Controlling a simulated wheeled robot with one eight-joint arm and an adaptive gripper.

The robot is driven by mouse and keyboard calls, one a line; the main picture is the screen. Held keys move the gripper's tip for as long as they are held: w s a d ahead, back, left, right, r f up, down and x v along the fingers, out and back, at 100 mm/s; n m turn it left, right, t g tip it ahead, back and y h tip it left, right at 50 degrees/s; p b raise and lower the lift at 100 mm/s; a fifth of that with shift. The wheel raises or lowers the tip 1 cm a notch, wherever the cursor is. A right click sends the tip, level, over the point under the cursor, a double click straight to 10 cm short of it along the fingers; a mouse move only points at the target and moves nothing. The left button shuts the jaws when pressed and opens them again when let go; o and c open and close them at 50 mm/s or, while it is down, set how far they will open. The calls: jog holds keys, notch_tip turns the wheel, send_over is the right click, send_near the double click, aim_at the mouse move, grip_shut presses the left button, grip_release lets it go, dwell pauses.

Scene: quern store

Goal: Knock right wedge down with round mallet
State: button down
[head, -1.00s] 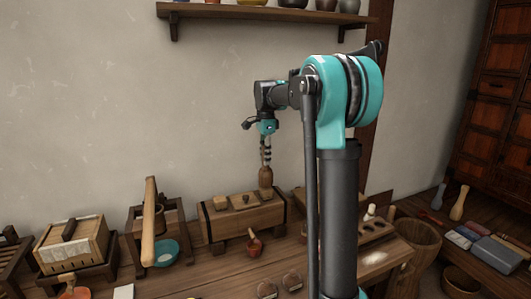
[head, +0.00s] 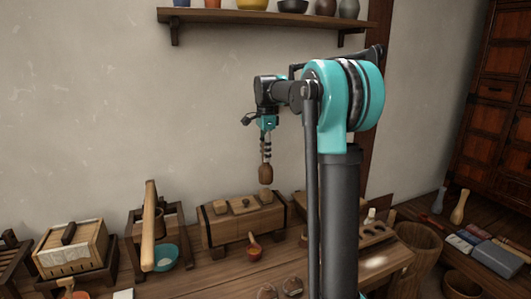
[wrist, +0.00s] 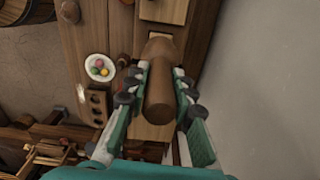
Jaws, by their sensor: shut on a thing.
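The round mallet (head: 265,173), a brown wooden head, hangs upright below my gripper (head: 266,146) in the head view. My gripper is shut on it; in the wrist view the mallet (wrist: 159,88) lies between the two fingers. Below stands a long wooden block (head: 243,226) with dark end bands and pale wedges in its top. The right wedge (head: 265,197) sits just under the mallet, with a small gap showing between them. The middle wedge (head: 242,204) and left wedge (head: 220,207) are to its left. How deep each sits is hard to tell.
A wooden frame with a leaning pale handle (head: 149,225) and a teal bowl (head: 165,258) stand left of the block. A wall shelf (head: 265,17) is above. My arm hides part of the bench at right.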

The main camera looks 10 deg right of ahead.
aim_at(266, 165)
notch_tip(266, 165, down, 5)
jog(key=shift+r, duration=2.6)
jog(key=shift+r, duration=2)
